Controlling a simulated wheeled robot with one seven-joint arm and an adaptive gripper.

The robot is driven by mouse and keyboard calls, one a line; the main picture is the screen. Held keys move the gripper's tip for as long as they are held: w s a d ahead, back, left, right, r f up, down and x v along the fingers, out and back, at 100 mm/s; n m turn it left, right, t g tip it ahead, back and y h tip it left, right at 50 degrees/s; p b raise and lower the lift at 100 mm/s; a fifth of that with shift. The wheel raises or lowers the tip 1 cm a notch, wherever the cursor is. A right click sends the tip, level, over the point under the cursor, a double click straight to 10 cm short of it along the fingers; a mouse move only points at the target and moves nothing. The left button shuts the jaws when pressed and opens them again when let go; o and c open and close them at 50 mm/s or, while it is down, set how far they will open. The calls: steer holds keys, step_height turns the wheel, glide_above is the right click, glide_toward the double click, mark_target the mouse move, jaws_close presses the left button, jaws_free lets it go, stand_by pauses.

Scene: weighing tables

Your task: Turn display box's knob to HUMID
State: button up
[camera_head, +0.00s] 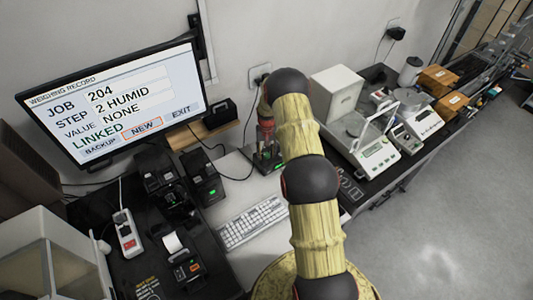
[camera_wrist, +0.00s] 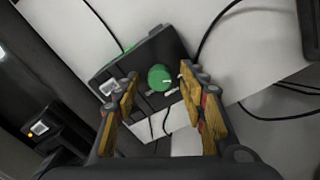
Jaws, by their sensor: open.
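The display box (camera_wrist: 112,72) is a dark box on the white table top, seen in the wrist view with a round green knob (camera_wrist: 160,78) on it. A small pale mark shows at the knob's right side; its labels are too small to read. My gripper (camera_wrist: 158,75) is open, with one yellow-padded finger to each side of the knob; I cannot tell whether they touch it. In the head view my gripper (camera_head: 265,132) points down over the box (camera_head: 266,160), which my arm partly hides. The monitor (camera_head: 108,98) reads JOB 204, STEP 2 HUMID, VALUE NONE, LINKED.
A white keyboard (camera_head: 253,221) lies in front of the box. Small dark devices (camera_head: 203,178) stand to its left. A balance (camera_head: 372,150) and other scales are to the right. Cables (camera_wrist: 218,20) run close to the box. A wall stands behind.

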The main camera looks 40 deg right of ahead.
steer(key=shift+c, duration=1.1)
steer(key=c, duration=0.8)
jaws_close()
